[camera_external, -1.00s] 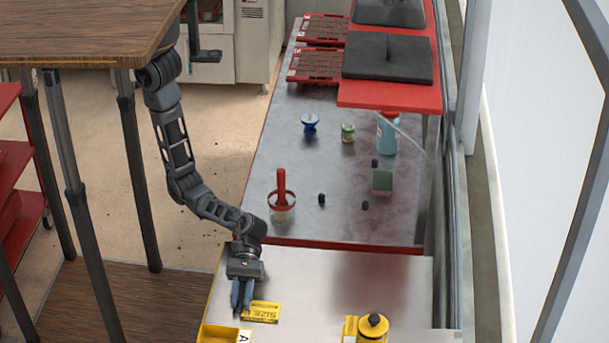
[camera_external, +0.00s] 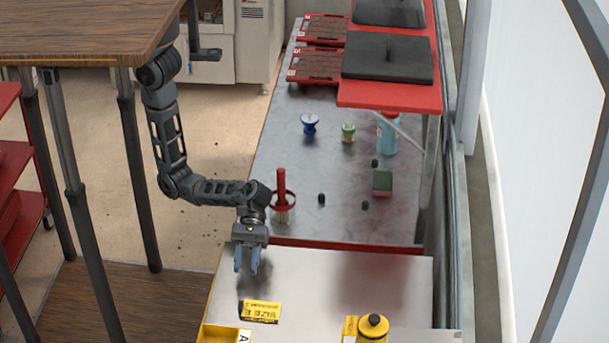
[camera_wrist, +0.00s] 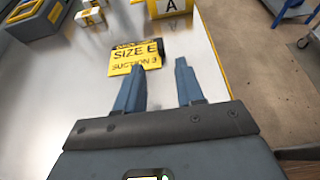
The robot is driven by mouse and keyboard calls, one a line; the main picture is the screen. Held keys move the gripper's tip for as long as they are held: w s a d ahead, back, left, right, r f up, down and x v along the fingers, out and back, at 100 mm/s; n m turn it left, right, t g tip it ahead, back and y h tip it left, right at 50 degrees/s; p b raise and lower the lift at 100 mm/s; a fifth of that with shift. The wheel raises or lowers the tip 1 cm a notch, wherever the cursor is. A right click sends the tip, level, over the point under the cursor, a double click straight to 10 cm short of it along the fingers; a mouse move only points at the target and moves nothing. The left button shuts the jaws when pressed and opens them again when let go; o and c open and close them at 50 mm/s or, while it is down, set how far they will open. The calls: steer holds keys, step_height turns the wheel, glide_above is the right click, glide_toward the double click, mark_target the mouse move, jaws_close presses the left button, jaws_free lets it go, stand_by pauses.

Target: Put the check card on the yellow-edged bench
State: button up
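The yellow check card (camera_external: 260,312) lies on the metal top of the yellow-edged bench (camera_external: 330,280), near its left edge.
A yellow bin labelled A (camera_external: 222,334) stands by the card. A yellow-black canister (camera_external: 373,328) is to the right. The red-edged bench (camera_external: 330,243) behind holds a red-handled brush pot (camera_external: 283,207), a green block (camera_external: 382,182) and small black pieces. Bench space right of my gripper is clear.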

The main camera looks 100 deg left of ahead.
steer(key=shift+v, duration=1.05)
